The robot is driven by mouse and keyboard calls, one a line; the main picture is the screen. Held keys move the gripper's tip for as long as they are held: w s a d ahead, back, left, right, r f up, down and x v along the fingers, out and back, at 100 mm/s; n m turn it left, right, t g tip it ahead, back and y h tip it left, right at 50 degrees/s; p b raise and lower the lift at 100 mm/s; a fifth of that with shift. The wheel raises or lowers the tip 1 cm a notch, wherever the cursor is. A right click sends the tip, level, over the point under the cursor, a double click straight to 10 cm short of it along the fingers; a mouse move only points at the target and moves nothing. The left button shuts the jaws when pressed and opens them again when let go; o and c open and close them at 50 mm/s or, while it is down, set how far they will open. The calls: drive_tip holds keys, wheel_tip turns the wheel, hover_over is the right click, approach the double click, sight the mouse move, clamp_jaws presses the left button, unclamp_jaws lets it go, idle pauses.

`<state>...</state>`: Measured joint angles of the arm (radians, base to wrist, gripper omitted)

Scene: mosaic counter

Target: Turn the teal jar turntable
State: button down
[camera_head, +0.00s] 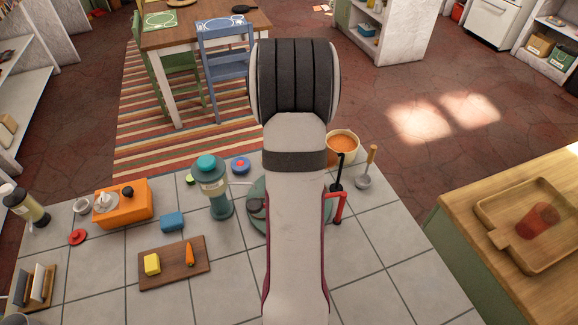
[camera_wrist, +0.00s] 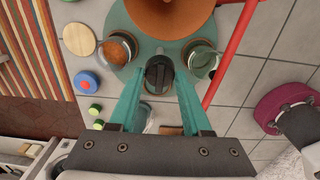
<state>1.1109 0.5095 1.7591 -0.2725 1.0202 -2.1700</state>
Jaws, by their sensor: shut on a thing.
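The teal turntable (camera_head: 258,190) is a round disc on the tiled counter, mostly hidden behind my arm in the head view. In the wrist view its teal surface (camera_wrist: 116,20) carries glass jars, one with orange-brown contents (camera_wrist: 117,48) on the left and one with a greenish look (camera_wrist: 203,60) on the right. A dark upright knob (camera_wrist: 158,73) stands between them. My gripper (camera_wrist: 158,80) has its two teal fingers on either side of this knob, shut on it. The gripper is hidden in the head view.
A teal lantern-like item (camera_head: 213,190) stands close left of the turntable. A red bent bar (camera_head: 338,208) and an orange-filled pot (camera_head: 342,143) are close right. A cutting board (camera_head: 175,277) lies at front left. Tiles at front right are clear.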

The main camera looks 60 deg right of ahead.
drive_tip(key=shift+c, duration=1.7)
unclamp_jaws()
drive_tip(key=shift+r, duration=0.1)
wheel_tip(320, 180, up, 16)
drive_tip(key=shift+f, duration=0.2)
